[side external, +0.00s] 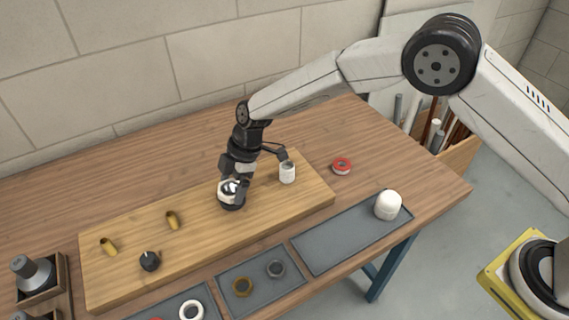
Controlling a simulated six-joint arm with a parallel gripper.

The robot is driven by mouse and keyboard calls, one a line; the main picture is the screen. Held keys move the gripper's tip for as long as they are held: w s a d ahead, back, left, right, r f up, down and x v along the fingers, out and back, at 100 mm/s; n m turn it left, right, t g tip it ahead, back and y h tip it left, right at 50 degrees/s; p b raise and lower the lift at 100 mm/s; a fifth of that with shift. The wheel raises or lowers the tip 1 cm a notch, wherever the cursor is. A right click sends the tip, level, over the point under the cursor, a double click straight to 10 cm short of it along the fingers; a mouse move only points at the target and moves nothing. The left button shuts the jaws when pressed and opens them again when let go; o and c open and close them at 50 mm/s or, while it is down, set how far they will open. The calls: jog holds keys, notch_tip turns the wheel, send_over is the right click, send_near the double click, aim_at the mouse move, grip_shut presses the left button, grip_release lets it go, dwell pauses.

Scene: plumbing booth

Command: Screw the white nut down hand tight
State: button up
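The white nut (223,191) shows as a pale ring on top of a dark round fitting (232,206) on the wooden board. My gripper (234,187) points down at the nut, with its fingertips at the nut's rim. The fingers partly cover the nut and its middle. I cannot tell whether they press on it or stand just clear, or how far down the nut sits on its thread.
The wooden board (120,272) also carries a white cylinder (287,173), two brass stubs (172,220) and a dark knob (150,261). Grey trays (335,245) in front hold a white cap (388,205) and several rings.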

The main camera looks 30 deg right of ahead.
jog(key=c, duration=0.8)
jog(key=shift+s+f+m+t, duration=0.1)
jog(key=shift+m+t, duration=0.4)
jog(key=shift+m, duration=0.75)
jog(key=shift+s+m+t, duration=0.1)
jog(key=shift+m+t, duration=0.4)
jog(key=shift+m, duration=0.75)
jog(key=shift+m+h, duration=0.3)
jog(key=shift+m, duration=0.2)
jog(key=shift+m+t, duration=0.3)
jog(key=shift+m, duration=0.1)
jog(key=shift+a+m+t+h, duration=0.1)
jog(key=shift+m+t+h, duration=0.25)
jog(key=shift+m, duration=0.95)
jog(key=shift+s+a+f+m+t+h, duration=0.1)
jog(key=shift+m+t+h, duration=0.2)
jog(key=shift+m, duration=0.75)
jog(key=shift+f+m+t+h, duration=0.15)
jog(key=shift+m+h, duration=0.2)
jog(key=shift+m, duration=0.7)
jog(key=shift+r+m+h, duration=0.1)
jog(key=shift+m+h, duration=0.2)
jog(key=shift+m, duration=0.5)
jog(key=shift+a+m+h, duration=0.1)
jog(key=shift+m+h, duration=0.4)
jog(key=shift+m, duration=0.9)
